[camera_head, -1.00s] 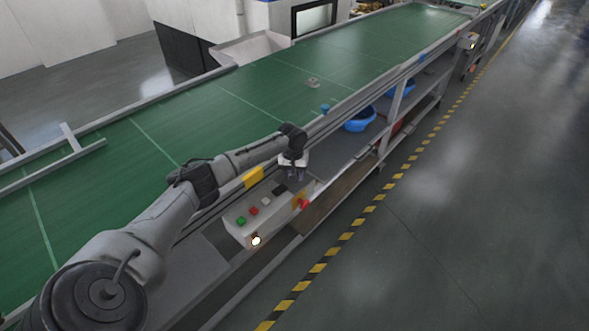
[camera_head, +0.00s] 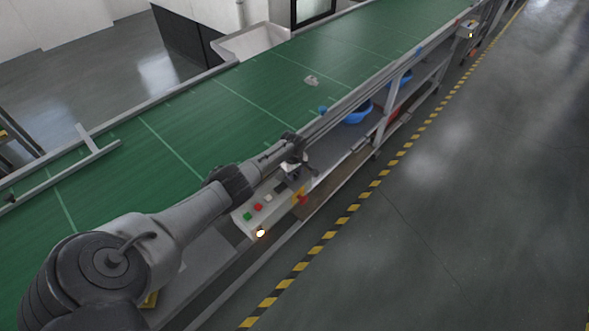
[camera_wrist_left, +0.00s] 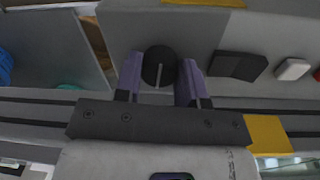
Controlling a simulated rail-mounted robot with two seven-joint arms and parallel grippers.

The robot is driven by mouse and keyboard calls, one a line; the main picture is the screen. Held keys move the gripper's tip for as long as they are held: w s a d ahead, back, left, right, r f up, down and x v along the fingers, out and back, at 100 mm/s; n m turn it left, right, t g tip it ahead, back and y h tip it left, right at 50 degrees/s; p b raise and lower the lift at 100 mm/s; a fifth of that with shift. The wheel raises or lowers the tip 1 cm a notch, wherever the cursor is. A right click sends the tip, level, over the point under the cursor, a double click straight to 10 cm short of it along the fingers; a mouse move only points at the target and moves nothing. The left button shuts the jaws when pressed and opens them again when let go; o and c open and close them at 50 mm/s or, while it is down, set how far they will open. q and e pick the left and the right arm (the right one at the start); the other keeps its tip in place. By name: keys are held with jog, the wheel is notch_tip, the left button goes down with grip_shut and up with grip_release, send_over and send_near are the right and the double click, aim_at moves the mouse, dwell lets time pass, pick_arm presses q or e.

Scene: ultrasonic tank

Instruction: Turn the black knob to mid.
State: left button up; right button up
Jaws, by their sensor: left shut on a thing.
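The black knob (camera_wrist_left: 159,64) is round with a pale pointer line and sits on the grey control box (camera_head: 240,216). In the left wrist view its line runs down the picture, towards my gripper's palm. My left gripper (camera_wrist_left: 159,78) has one purple finger on each side of the knob and is shut on it. In the head view my left gripper (camera_head: 293,173) is at the far end of the box, and it hides the knob there.
A green conveyor (camera_head: 190,130) runs alongside. Blue bowls (camera_head: 357,113) stand on the shelf beyond.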

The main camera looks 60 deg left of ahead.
pick_arm(q)
jog(key=shift+r+n+p, duration=0.1)
jog(key=shift+n+p, duration=0.2)
jog(key=shift+n, duration=0.3)
jog(key=o, duration=0.7)
jog(key=shift+o, duration=1.1)
notch_tip(320, 180, up, 6)
jog(key=p, duration=0.3)
jog(key=shift+s+p, duration=0.15)
jog(key=shift+p, duration=0.2)
notch_tip(320, 180, up, 8)
jog(key=p, duration=0.1)
jog(key=shift+s, duration=0.2)
